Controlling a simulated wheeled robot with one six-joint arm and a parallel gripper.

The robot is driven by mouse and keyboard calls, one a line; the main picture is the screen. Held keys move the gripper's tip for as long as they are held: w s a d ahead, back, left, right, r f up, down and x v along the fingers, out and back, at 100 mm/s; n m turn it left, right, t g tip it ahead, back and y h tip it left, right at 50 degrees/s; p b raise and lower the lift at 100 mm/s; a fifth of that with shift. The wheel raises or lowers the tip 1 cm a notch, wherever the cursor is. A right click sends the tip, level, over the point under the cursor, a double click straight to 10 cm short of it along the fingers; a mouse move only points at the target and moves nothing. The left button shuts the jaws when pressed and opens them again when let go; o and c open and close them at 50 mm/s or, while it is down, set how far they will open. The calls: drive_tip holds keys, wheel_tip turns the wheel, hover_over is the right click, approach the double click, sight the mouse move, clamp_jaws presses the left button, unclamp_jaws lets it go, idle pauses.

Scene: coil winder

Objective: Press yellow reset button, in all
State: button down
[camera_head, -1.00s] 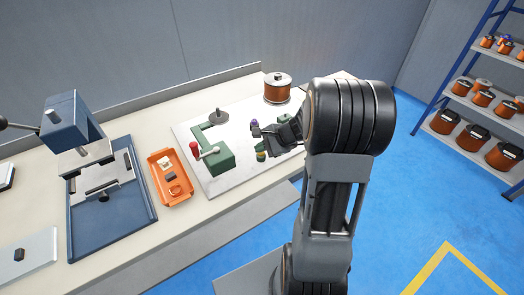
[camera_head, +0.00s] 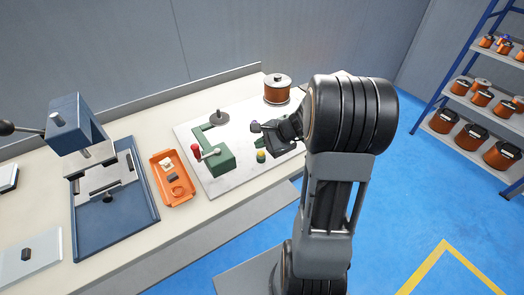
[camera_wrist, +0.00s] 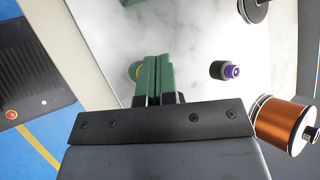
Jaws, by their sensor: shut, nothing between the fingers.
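In the wrist view, the yellow button (camera_wrist: 135,71) shows as a partly hidden round shape just left of my fingers. My gripper (camera_wrist: 158,60) is shut, its two green-faced fingers side by side with nothing between them. In the head view, my gripper (camera_head: 268,130) is over the plate near the button, beyond and slightly right of it. I cannot tell the exact gap to the button.
A purple-topped knob (camera_head: 255,126) stands close to my gripper. A green fixture with a red-knobbed crank (camera_head: 214,156) lies left of the button. A copper spool (camera_head: 277,90) stands at the back. An orange tray (camera_head: 172,180) and a blue press (camera_head: 105,190) are further left.

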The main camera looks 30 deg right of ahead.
sight(262, 154)
drive_tip(key=shift+r+p, duration=1.4)
drive_tip(key=shift+r, duration=0.65)
drive_tip(key=shift+s+f, duration=0.1)
drive_tip(key=s+a+r+n+g+h, duration=0.1)
drive_tip(key=s+a+r+n+h, duration=0.2)
drive_tip(key=s+n, duration=0.4)
drive_tip(key=s+a+r+n+g+h, duration=0.1)
drive_tip(key=s+a+r+n+h, duration=0.2)
drive_tip(key=s+a+r+n, duration=0.2)
drive_tip(key=s+n, duration=0.3)
drive_tip(key=n, duration=0.2)
drive_tip(key=shift+s+a+g+h, duration=0.2)
drive_tip(key=shift+a+g+h, duration=0.1)
drive_tip(key=shift+a+h, duration=0.1)
